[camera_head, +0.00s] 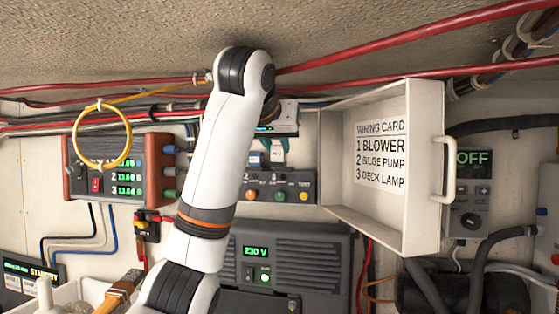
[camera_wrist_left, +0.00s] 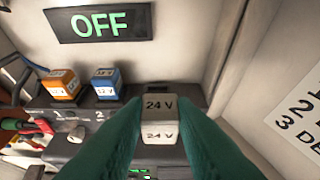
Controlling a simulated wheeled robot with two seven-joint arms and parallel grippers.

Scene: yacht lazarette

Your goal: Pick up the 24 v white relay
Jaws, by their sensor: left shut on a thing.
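The white relay marked 24 V (camera_wrist_left: 160,118) is between the green fingertips of my left gripper (camera_wrist_left: 158,130) in the left wrist view. The gripper is shut on it. In the head view my left gripper (camera_head: 277,147) is partly hidden by its own arm, and the white relay (camera_head: 277,157) shows small below the fingers, at the relay panel (camera_head: 265,183). I cannot tell whether the relay still touches its socket. A blue relay (camera_wrist_left: 105,83) and an orange relay (camera_wrist_left: 64,84) stand to its left. My right gripper is not in view.
An open box cover with a wiring card (camera_head: 381,150) stands close to the right of the relay panel. Red cables (camera_head: 420,35) run above. A dark unit reading 230 V (camera_head: 290,260) is below. A display reading OFF (camera_wrist_left: 100,23) is above the relays.

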